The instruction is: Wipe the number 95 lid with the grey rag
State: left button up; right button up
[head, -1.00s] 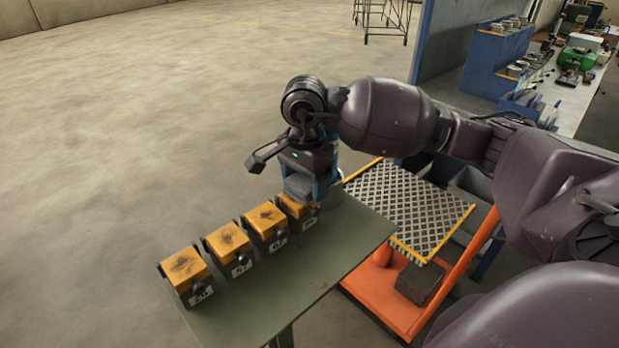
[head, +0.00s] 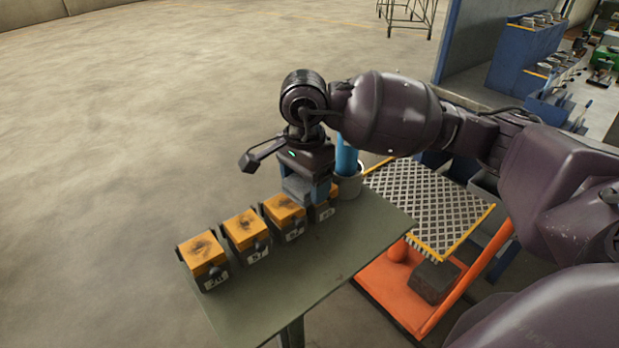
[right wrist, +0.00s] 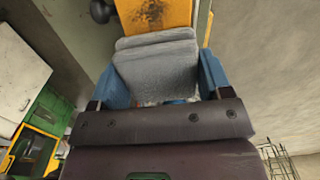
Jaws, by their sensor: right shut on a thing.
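Several boxes with yellow-orange, soot-smudged lids stand in a row on a table (head: 300,275) in the head view. The number plates are small, and I cannot read 95 for certain. The rightmost box (head: 326,211) is partly hidden behind my right gripper (head: 308,192), which points down over the right end of the row. The gripper's blue fingers are shut on the grey rag (right wrist: 158,70), a folded pad in the right wrist view. A yellow lid (right wrist: 155,14) lies just beyond the rag there. I cannot tell whether they touch. My left gripper is not in view.
A grey pot (head: 350,187) with a blue thing (head: 347,155) in it stands right of the gripper. The other lids (head: 203,254) are close by on the left. An orange cart with a metal grating (head: 425,205) is at the right. The table's front is clear.

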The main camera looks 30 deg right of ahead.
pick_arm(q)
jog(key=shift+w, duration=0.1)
pick_arm(e)
jog(key=shift+r+p, duration=0.35)
jog(key=shift+r, duration=0.4)
jog(key=shift+r+p, duration=0.75)
jog(key=shift+r, duration=1.5)
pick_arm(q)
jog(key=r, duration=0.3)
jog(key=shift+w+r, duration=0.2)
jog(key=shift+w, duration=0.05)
pick_arm(e)
jog(key=shift+r+p, duration=0.85)
jog(key=shift+r, duration=0.7)
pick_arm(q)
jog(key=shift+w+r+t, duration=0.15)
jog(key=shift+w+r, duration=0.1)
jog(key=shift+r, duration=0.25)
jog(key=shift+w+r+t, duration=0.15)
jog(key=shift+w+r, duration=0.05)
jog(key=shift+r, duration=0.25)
